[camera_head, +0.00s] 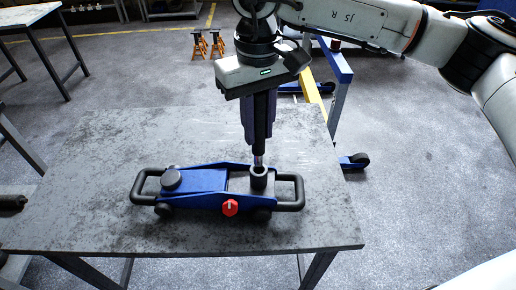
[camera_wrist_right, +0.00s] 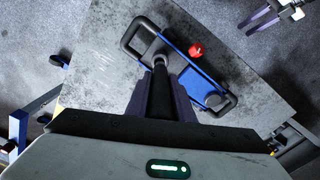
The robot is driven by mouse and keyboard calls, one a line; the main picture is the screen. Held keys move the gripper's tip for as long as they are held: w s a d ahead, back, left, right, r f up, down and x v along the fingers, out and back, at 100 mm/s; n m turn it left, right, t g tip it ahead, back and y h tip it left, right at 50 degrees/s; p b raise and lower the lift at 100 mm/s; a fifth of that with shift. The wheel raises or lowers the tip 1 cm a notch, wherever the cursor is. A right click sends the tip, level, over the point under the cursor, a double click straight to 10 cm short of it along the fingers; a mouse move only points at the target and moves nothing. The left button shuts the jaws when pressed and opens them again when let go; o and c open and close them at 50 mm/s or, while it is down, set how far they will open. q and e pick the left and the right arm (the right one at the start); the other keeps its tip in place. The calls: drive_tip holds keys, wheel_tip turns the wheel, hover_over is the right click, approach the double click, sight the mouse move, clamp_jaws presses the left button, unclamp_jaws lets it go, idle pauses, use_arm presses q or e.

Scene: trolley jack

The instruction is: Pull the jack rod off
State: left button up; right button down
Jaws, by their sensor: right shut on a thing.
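The blue and black trolley jack (camera_head: 203,189) stands on the table, with a red knob on its near side and a round black socket (camera_head: 259,178) at its right part. My right gripper (camera_head: 258,125) is above the socket, pointing down, shut on the black jack rod (camera_head: 260,135). The rod is upright; its silver lower end is at the socket's mouth, and I cannot tell whether it is still inside. The wrist view shows the rod (camera_wrist_right: 160,92) between the fingers, running to the socket.
The grey table (camera_head: 100,150) is bare around the jack. Behind it stand a blue and yellow frame (camera_head: 341,75) on wheels and orange jack stands (camera_head: 208,44) on the floor. Another table (camera_head: 30,15) is at the far left.

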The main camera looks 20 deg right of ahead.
sight(259, 105)
drive_tip(key=shift+r, duration=0.25)
drive_tip(key=shift+r, duration=2.4)
